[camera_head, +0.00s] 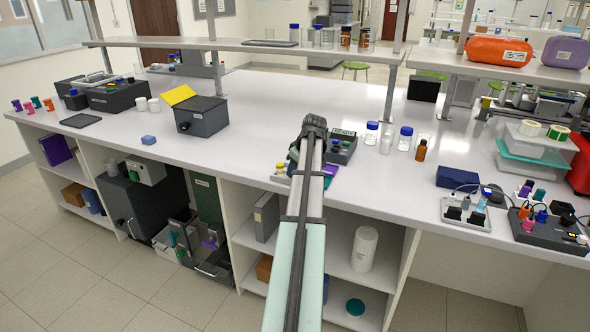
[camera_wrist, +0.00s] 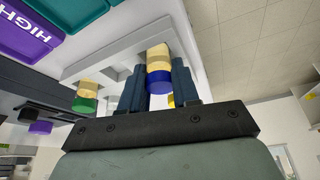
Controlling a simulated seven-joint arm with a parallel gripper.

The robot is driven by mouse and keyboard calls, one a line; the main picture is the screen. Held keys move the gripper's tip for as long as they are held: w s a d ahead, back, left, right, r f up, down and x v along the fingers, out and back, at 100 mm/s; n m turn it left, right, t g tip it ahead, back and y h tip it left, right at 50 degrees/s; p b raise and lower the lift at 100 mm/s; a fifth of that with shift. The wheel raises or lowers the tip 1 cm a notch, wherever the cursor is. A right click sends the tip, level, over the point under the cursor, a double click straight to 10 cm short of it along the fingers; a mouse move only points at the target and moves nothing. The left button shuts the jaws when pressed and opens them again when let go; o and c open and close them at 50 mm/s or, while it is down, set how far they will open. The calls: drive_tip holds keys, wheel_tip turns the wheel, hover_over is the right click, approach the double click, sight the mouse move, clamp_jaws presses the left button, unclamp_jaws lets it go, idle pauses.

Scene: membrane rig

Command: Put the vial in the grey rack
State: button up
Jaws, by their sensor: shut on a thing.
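My gripper (camera_wrist: 158,88) is shut on a vial (camera_wrist: 158,72) with a cream and yellow body and a blue cap, seen in the wrist view. The held vial's far end is at the light grey rack (camera_wrist: 112,62); I cannot tell whether it is seated or only touching. Another yellowish vial (camera_wrist: 87,93) with a green end is at the rack, to the left of the fingers. In the head view my arm hides the gripper and the held vial; part of the rack (camera_head: 279,179) shows left of the arm, with yellow-topped items.
A dark rig box (camera_head: 343,147) stands right of my arm. Blue-capped bottles (camera_head: 405,139) and an amber bottle (camera_head: 421,151) stand to the right. The bench left of my arm is mostly clear.

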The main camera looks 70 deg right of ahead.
drive_tip(key=o, duration=1.2)
drive_tip(key=shift+o, duration=0.2)
drive_tip(key=shift+r, duration=0.15)
drive_tip(key=shift+r, duration=2.9)
drive_tip(key=shift+a, duration=0.1)
